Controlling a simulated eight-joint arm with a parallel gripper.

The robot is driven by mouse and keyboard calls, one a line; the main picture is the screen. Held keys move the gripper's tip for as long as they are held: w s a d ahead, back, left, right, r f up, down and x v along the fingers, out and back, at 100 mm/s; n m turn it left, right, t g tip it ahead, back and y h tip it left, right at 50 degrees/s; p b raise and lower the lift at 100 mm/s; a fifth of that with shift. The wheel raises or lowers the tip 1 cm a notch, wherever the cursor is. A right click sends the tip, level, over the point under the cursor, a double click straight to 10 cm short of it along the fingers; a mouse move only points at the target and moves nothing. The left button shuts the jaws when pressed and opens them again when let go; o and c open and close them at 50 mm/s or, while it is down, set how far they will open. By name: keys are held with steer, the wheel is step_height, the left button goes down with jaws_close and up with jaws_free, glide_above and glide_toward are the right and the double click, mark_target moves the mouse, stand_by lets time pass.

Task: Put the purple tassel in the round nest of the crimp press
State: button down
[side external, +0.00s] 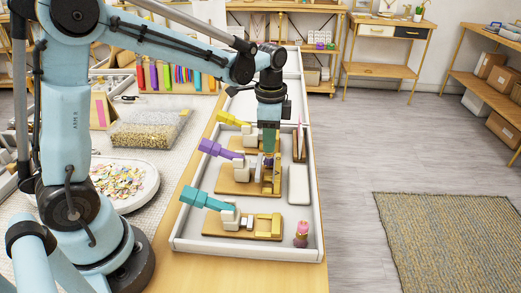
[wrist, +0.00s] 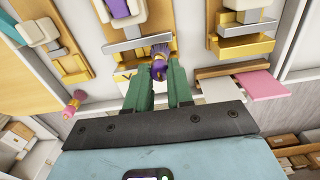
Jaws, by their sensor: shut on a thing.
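My gripper (wrist: 160,82) is shut on the purple tassel (wrist: 157,58), which shows between its green fingertips in the wrist view with a gold band. In the side view my gripper (side external: 268,150) points down at the work end of the middle press, the one with a purple lever (side external: 220,150). The tassel is at or just above this press's gold block (wrist: 122,78), which my fingers partly hide. I cannot tell whether they touch. The other presses have a yellow lever (side external: 233,119) and a teal lever (side external: 206,200). No round nest can be made out clearly.
The presses stand in a long white tray (side external: 176,243) with raised walls. A pale slab (side external: 298,185) lies right of the middle press. A pink board (wrist: 262,84) is near the yellow-lever press.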

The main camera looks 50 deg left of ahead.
steer(key=shift+f, duration=1.25)
stand_by(1.1)
steer(key=c, duration=0.9)
jaws_free()
step_height(320, 180, up, 12)
steer(key=shift+r, duration=0.1)
